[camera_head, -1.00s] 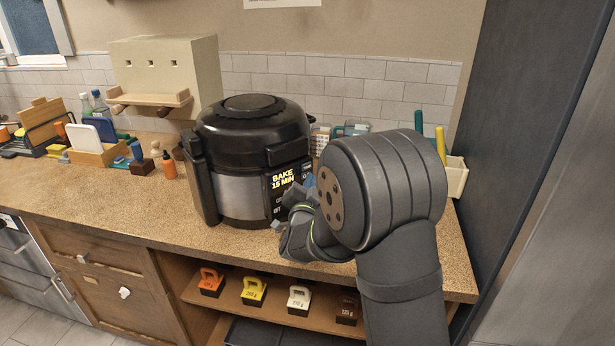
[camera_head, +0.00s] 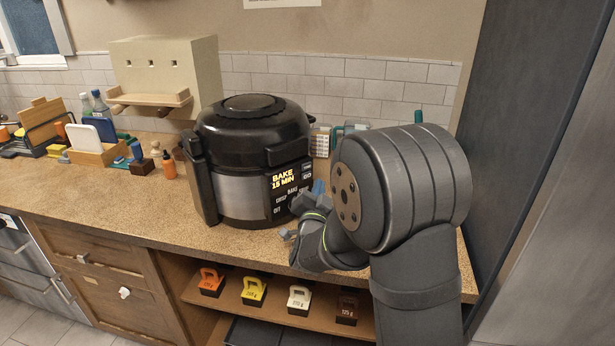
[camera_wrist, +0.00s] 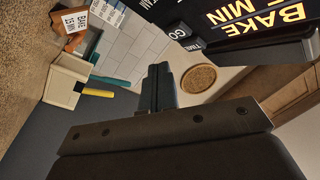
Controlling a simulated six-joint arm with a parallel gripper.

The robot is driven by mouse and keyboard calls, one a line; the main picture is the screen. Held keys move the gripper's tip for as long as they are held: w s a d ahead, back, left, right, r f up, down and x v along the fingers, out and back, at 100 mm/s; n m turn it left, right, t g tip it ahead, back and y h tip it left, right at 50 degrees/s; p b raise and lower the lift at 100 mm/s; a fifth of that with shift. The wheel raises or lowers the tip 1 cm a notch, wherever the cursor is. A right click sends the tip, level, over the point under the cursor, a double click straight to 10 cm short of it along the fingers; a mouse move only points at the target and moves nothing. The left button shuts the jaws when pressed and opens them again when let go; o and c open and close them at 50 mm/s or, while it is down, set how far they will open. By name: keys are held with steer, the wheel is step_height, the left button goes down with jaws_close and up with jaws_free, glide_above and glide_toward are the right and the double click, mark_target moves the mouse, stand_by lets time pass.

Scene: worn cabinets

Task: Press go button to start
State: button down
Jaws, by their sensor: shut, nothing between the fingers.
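The black and steel cooker (camera_head: 250,160) stands on the counter in the head view. Its front panel (camera_head: 288,190) shows "BAKE 15 MIN" in lit yellow letters. The GO button (camera_head: 307,176) is at the panel's upper right, below the TIME button (camera_head: 306,167). The GO button also shows in the wrist view (camera_wrist: 176,33), up and right of my fingertips. My gripper (camera_wrist: 160,68) is shut and empty, with its fingers apart from the GO label in that view. In the head view my wrist is in front of and right of the panel, low near the counter's front edge.
A cream holder (camera_head: 457,177) with utensils stands on the right, near a tall dark panel (camera_head: 535,130). Several weights with handles, one yellow (camera_head: 253,291), sit on the shelf below. A wall box (camera_head: 165,75) hangs left of the cooker.

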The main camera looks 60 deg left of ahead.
steer(key=shift+w+d, duration=0.15)
steer(key=shift+d, duration=1.35)
steer(key=shift+w+d, duration=0.15)
steer(key=shift+d, duration=1.75)
steer(key=shift+a, duration=0.1)
